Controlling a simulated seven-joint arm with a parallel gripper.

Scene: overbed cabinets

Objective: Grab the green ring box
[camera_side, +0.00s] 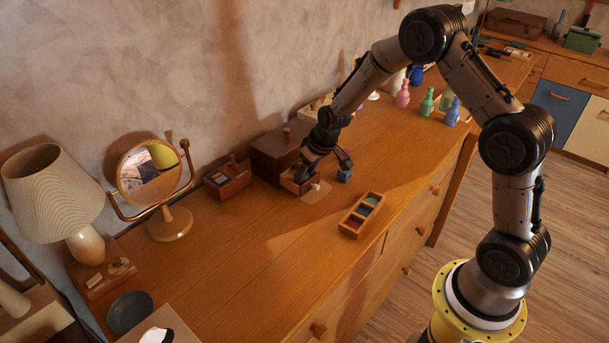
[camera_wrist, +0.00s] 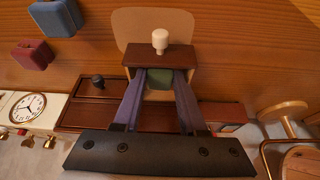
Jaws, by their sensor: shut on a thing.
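The green ring box (camera_wrist: 158,83) shows in the wrist view as a small dark green block between my fingertips. My gripper (camera_wrist: 161,76) is shut on it, one finger on each side. The box is in a small open drawer, just behind the brown drawer front (camera_wrist: 135,57) with its white knob (camera_wrist: 160,40). In the side view my gripper (camera_side: 302,176) reaches down into this drawer, at the front of a dark brown wooden chest (camera_side: 272,152). The green box cannot be made out there, hidden by the gripper and drawer.
A blue box (camera_side: 345,175) stands right of the drawer; a red box (camera_wrist: 55,18) is beside it. A divided tray (camera_side: 362,213) lies in front. A small wooden holder (camera_side: 227,180), round mirror (camera_side: 150,174) and lamp (camera_side: 55,195) stand left.

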